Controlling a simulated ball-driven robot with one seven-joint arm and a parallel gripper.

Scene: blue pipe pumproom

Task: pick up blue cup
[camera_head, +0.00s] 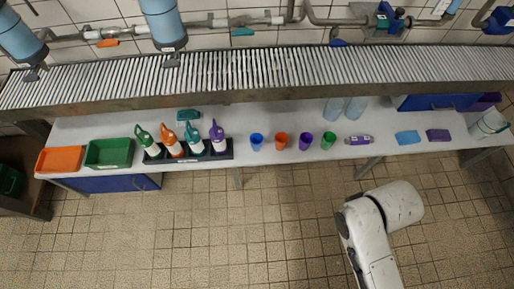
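The blue cup (256,142) stands on the white table. It is the leftmost of a row of cups, between the spray bottles and an orange cup (281,141). Only part of my white arm shows, at the lower right, over the tiled floor in front of the table. My gripper cannot be made out in this view. The arm is well apart from the blue cup, to its lower right. Nothing hides the blue cup.
A purple cup (305,141) and a green cup (328,140) continue the row. A dark tray (154,160) holds several spray bottles. Green (109,153) and orange (60,159) bins stand at the left. A roller conveyor (250,69) runs behind the table. The floor in front is clear.

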